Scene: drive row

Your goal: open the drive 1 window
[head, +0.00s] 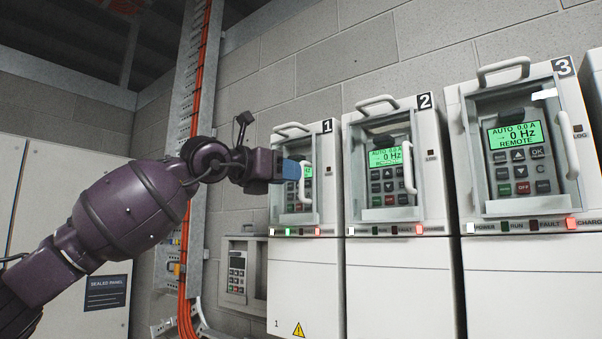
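Drive 1 (305,270) is the leftmost of the white drives in the head view, with a "1" label at its top right. Its window lies over the recess with a keypad and a green display, and looks closed. A white upright window handle (305,195) is on the window's right side. My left gripper (296,170) reaches in from the left, its blue fingertips at the upper part of this handle. The fingertips cover most of the display. I cannot tell whether they grip the handle or only sit beside it. My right gripper is not in view.
Drive 2 (400,275) and drive 3 (535,275) stand close on the right, with similar protruding handles. A small wall box with a keypad (237,272) is below my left arm. Orange cables (184,265) run up a metal tray behind the arm.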

